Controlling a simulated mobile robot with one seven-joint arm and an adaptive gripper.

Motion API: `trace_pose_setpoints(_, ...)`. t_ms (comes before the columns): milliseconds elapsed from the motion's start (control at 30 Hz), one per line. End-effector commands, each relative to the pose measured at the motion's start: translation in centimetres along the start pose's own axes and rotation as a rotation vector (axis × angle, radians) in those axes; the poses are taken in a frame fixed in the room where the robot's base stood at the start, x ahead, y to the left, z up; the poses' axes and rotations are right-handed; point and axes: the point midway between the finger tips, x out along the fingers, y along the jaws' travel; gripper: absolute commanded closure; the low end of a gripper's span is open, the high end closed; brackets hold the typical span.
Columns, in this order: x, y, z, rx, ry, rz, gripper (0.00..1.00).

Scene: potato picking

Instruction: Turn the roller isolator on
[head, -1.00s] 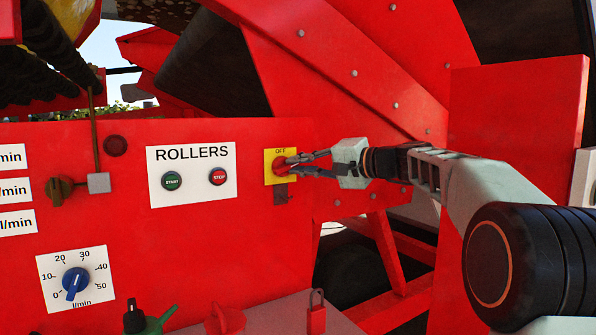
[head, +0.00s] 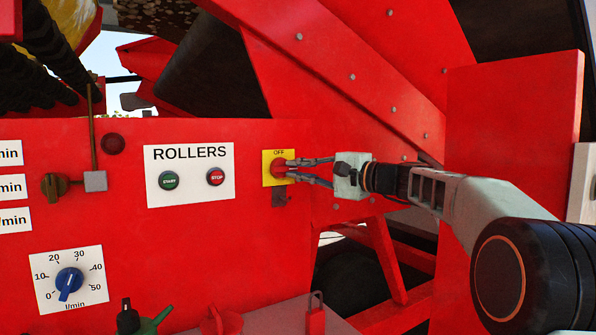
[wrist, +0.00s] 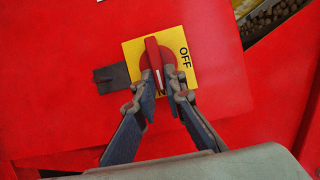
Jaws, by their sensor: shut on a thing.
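The roller isolator is a red rotary knob (head: 278,168) on a yellow plate (head: 267,180) marked OFF at its top, on the red panel right of the ROLLERS label. In the wrist view the knob's raised handle (wrist: 152,52) runs up and down the picture, with OFF to its right. My gripper (head: 291,170) reaches in from the right. In the wrist view my gripper (wrist: 162,85) has its fingers on either side of the handle's lower end, shut on it. Lettering at the plate's lower edge is mostly hidden by the fingers.
A grey hasp (head: 279,198) sits just below the plate. To the left are the green START button (head: 169,180) and red STOP button (head: 215,177). A red padlock (head: 316,321) stands below. A red upright panel (head: 510,150) rises behind my arm.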

Motion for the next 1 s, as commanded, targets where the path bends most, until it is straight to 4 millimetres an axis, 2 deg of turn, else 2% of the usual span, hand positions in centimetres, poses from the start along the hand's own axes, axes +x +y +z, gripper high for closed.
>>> trace_pose_setpoints(100, 0.0, 0.1, 0.0, 0.002, 0.0, 0.001, 1.0)
trace_pose_setpoints(133, 0.0, 0.1, 0.0, 0.002, 0.0, 0.001, 0.89)
trace_pose_setpoints(300, 0.0, 0.1, 0.0, 0.001, 0.0, 0.001, 0.72)
trace_pose_setpoints(633, -0.4, 0.0, 0.0, 0.0, 0.001, 0.001, 0.72)
trace_pose_setpoints(767, -2.2, 0.0, -0.1, 0.0, 0.004, 0.001, 0.72)
trace_pose_setpoints(1000, -7.4, 0.0, -0.1, 0.0, 0.004, 0.001, 0.72)
